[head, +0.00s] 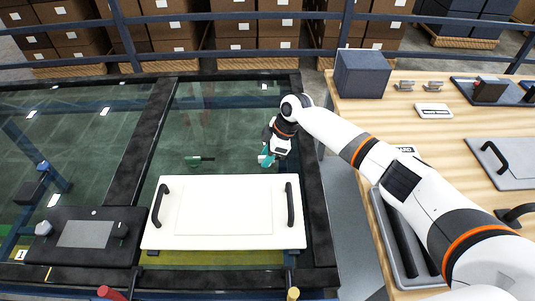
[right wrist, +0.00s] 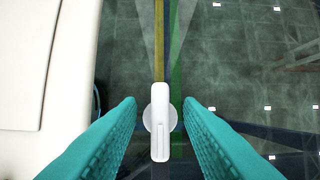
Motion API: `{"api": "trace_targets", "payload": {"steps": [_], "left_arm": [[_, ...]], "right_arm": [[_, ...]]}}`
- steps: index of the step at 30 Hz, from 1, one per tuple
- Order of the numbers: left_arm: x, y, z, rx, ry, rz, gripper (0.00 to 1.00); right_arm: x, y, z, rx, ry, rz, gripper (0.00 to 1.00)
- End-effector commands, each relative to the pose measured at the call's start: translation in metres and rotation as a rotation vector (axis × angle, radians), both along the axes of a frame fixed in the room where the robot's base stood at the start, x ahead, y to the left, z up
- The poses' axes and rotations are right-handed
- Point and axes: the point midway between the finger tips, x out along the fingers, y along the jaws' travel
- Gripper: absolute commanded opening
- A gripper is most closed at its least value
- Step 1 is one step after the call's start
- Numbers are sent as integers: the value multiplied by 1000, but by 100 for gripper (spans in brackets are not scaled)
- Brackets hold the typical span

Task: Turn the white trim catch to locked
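The white trim catch (right wrist: 160,120) shows in the right wrist view as a white lever on a round base. Its long side runs up and down the picture, in line with my fingers. My right gripper (right wrist: 160,106) is open, with one teal finger on each side of the catch and a gap on both sides. In the head view my right gripper (head: 266,158) is low over the glass, just beyond the white panel's far right corner. The catch is largely hidden there. My left gripper is out of view.
A white panel (head: 222,212) with two black handles lies close by; its edge fills the left of the wrist view. A small green-handled thing (head: 200,159) is left of my gripper. A wooden bench (head: 435,131) with a dark block (head: 361,75) stands to the right.

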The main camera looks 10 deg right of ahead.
Motion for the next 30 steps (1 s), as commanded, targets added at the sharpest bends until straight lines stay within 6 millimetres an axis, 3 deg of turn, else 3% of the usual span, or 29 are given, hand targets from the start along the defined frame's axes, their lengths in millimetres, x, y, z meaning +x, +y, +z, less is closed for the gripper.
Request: {"api": "trace_targets", "payload": {"steps": [6, 12, 22, 30], "left_arm": [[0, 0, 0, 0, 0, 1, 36], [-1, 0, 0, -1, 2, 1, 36], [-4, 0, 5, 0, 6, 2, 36], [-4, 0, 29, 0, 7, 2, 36]], "right_arm": [[0, 0, 0, 0, 0, 0, 31], [0, 0, 0, 0, 0, 0, 0], [0, 0, 2, -1, 0, -26, 0], [-1, 0, 5, 1, 2, -169, 0]]}}
